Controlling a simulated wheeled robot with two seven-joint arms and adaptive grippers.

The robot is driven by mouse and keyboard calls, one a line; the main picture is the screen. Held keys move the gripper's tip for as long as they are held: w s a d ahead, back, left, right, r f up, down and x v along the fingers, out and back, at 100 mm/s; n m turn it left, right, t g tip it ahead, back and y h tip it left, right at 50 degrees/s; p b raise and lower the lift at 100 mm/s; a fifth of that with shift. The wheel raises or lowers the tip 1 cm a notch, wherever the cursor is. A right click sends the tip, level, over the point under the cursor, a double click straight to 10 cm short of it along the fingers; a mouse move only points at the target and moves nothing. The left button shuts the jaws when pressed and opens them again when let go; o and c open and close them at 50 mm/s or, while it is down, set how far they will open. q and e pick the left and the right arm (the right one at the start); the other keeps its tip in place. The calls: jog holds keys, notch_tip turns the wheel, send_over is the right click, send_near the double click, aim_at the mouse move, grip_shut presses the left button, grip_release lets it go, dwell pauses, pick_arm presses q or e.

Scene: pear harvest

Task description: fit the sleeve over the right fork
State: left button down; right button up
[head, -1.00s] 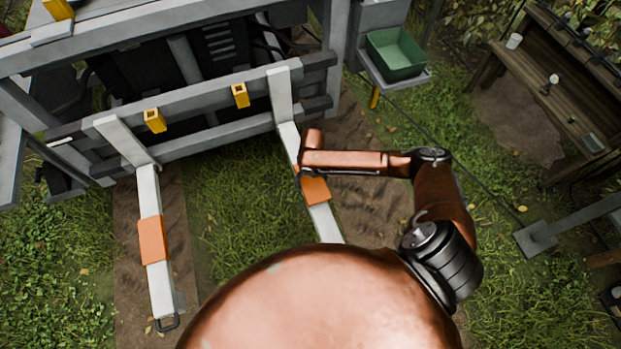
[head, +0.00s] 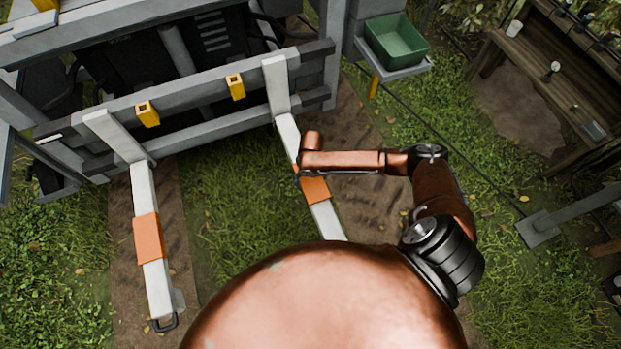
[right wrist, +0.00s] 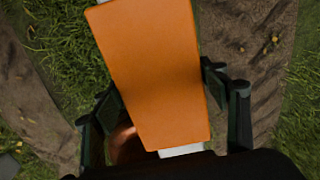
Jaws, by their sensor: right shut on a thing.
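The right fork (head: 290,136) is a pale grey bar that runs down from the carriage frame. An orange sleeve (head: 317,191) sits on it partway along, and pale fork shows above and below the sleeve. In the right wrist view the sleeve (right wrist: 152,70) fills the middle, with a strip of fork at its lower end. My right gripper (right wrist: 158,92) is shut on the sleeve, one finger on each side. In the head view my right arm covers part of the sleeve's upper end. I cannot tell whether the sleeve's underside is closed. My left gripper is not in view.
The left fork (head: 143,190) carries another orange sleeve (head: 148,238). Two yellow brackets (head: 147,114) are on the grey crossbar (head: 190,88) behind. A green bin (head: 396,45) stands on a shelf at upper right, near a wooden bench (head: 540,80). Grass lies between the forks.

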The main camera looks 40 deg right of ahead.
dwell(0.3)
jog(key=o, duration=1.4)
jog(key=shift+o, duration=0.2)
jog(key=o, duration=0.3)
jog(key=shift+r, duration=0.1)
jog(key=shift+r+p, duration=3)
jog(key=shift+r, duration=0.5)
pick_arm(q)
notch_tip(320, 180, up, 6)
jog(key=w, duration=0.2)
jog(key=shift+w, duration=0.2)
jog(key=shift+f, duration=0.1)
pick_arm(e)
jog(key=shift+f, duration=0.15)
